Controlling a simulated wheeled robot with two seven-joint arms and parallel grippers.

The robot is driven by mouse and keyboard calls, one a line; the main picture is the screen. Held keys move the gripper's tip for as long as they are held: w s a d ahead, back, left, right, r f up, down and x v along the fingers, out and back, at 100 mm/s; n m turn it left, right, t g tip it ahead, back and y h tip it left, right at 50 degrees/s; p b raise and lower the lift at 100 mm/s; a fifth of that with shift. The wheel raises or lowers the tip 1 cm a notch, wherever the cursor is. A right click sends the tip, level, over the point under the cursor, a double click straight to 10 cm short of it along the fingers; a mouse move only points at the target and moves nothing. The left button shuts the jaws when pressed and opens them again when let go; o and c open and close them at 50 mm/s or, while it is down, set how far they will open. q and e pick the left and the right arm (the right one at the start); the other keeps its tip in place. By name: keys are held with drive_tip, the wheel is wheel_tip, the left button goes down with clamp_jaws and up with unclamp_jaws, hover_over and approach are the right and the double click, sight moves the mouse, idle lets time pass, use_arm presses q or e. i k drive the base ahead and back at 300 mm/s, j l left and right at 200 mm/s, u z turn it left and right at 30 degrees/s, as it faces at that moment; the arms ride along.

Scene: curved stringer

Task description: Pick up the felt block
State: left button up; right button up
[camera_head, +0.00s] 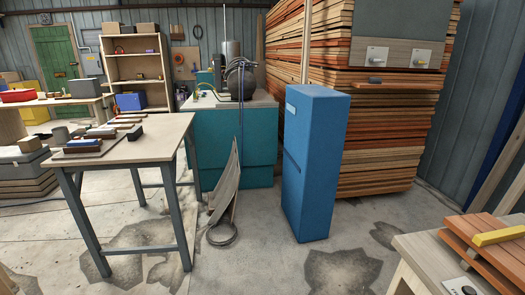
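Several small blocks and bars lie on the left workbench (158,147). Among them are a dark-topped block (82,144) on a thin dark mat, and a brown block (135,132) to its right. A dark cylinder-like thing (61,135) and a grey block (30,143) show just left of the bench. I cannot tell from this view which of these is the felt block. Neither of my grippers is in view.
A tall blue cabinet (316,160) stands mid-floor before a high stack of planks (385,140). A teal machine cabinet (235,145) is behind the bench. Another table (430,260) is at lower right.

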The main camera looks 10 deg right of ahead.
sight(372, 80)
drive_tip(key=i+z, duration=0.25)
drive_tip(key=i, duration=0.3)
drive_tip(key=i+j+z, duration=0.1)
drive_tip(key=i+z, duration=0.15)
drive_tip(key=i, duration=0.25)
drive_tip(key=i+j+z, duration=0.25)
drive_tip(key=i, duration=0.3)
drive_tip(key=i+j+z, duration=0.15)
drive_tip(key=i+z, duration=0.25)
drive_tip(key=i+j+z, duration=0.4)
drive_tip(key=i+l+z, duration=0.1)
drive_tip(key=z, duration=2.6)
drive_tip(key=u, duration=2.75)
